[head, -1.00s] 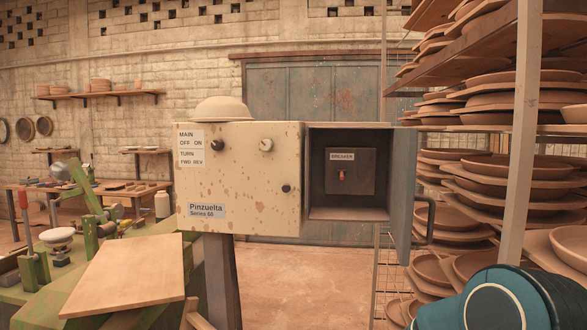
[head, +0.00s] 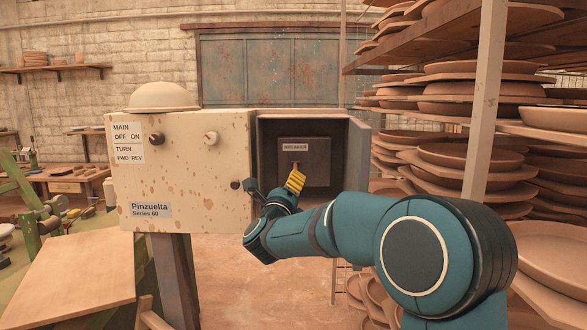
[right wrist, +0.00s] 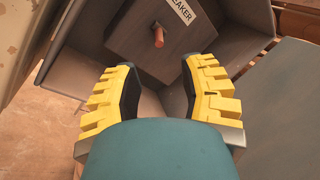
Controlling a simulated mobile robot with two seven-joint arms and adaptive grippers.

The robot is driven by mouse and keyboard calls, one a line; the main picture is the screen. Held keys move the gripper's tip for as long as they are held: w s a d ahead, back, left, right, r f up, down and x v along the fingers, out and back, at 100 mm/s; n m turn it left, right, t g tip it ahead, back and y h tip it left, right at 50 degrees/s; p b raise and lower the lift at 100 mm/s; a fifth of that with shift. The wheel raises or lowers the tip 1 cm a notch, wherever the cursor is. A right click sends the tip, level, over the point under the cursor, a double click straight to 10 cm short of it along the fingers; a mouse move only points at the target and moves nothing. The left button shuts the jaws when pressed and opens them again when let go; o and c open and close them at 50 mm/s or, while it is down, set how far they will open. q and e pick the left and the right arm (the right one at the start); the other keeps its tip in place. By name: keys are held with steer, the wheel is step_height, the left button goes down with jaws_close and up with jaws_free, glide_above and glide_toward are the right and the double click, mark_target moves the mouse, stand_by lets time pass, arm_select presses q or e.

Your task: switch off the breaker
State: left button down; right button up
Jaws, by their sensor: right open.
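The breaker (head: 311,174) is a dark box labelled BREAKER inside the open grey compartment of the cream Pinzuelta cabinet (head: 190,180). Its small orange lever (right wrist: 158,36) sticks out below the label in the right wrist view. In the head view, the lever (head: 295,163) is small and partly hidden by my gripper, and I cannot tell its setting. My right gripper (head: 274,180) is open and empty in front of the compartment. In the right wrist view, its yellow-padded fingers (right wrist: 163,66) point at the breaker, with the lever beyond the gap between the tips, apart from them. My left gripper is out of view.
The compartment door (head: 356,160) stands open on the right side. A main switch knob (head: 156,139) and another knob (head: 211,137) sit on the cabinet front. A rack of clay plates (head: 470,155) stands close on the right. A wooden board (head: 75,270) lies at lower left.

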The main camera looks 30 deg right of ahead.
mark_target(295, 167)
steer(key=p+x, duration=0.1)
steer(key=x, duration=0.7)
steer(key=shift+w+d+r, duration=0.1)
steer(key=shift+w, duration=0.15)
jaws_close()
